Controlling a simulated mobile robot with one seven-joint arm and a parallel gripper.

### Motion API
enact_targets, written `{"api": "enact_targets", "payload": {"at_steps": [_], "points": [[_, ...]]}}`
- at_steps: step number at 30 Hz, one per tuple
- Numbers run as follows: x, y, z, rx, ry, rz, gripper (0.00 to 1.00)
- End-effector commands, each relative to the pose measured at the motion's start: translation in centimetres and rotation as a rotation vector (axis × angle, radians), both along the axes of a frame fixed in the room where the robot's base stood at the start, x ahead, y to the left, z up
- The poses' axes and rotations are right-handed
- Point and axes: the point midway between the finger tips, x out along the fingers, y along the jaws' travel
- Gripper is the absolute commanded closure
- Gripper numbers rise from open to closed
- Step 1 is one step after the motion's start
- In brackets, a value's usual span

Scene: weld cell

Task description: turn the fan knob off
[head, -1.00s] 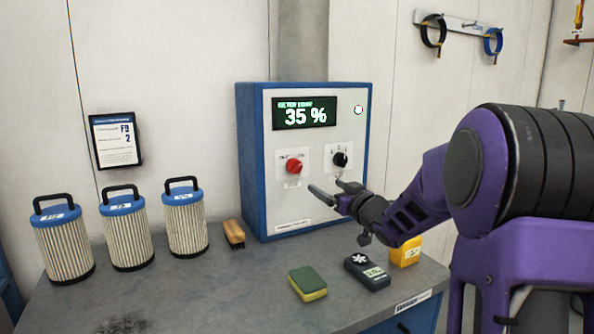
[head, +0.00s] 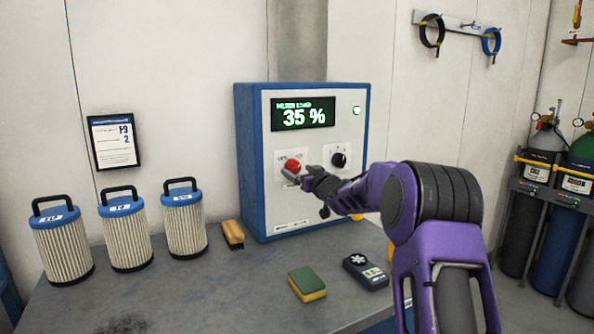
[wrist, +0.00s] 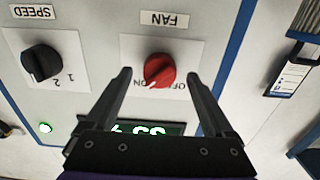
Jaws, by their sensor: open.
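The red fan knob (head: 292,167) is on the front of the blue-framed control box (head: 245,165), left of the black speed knob (head: 339,160). My gripper (head: 302,177) is at the panel, just at the red knob. The wrist view is upside down. There the red knob (wrist: 159,70) lies between the two fingertips of my open gripper (wrist: 159,76), with a visible gap on each side. The knob's white mark points down and left, toward the ON side. The black speed knob (wrist: 41,62) is off to the left. Finger depth against the panel is hard to tell.
The display (head: 303,114) above the knobs reads 35 %. Several filter cartridges (head: 125,237), a brush (head: 232,234), a sponge (head: 307,285) and a dark meter (head: 366,272) stand or lie on the bench. The bench front left is clear.

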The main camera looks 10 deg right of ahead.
Motion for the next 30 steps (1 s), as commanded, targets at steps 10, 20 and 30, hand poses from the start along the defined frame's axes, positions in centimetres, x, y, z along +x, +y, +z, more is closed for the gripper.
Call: {"api": "enact_targets", "payload": {"at_steps": [10,20,30], "points": [[1.5,0.5,0.0,-0.001,0.0,0.0,0.12],[1.5,0.5,0.0,-0.001,0.0,-0.001,0.37],[1.5,0.5,0.0,-0.001,0.0,-0.001,0.98]]}}
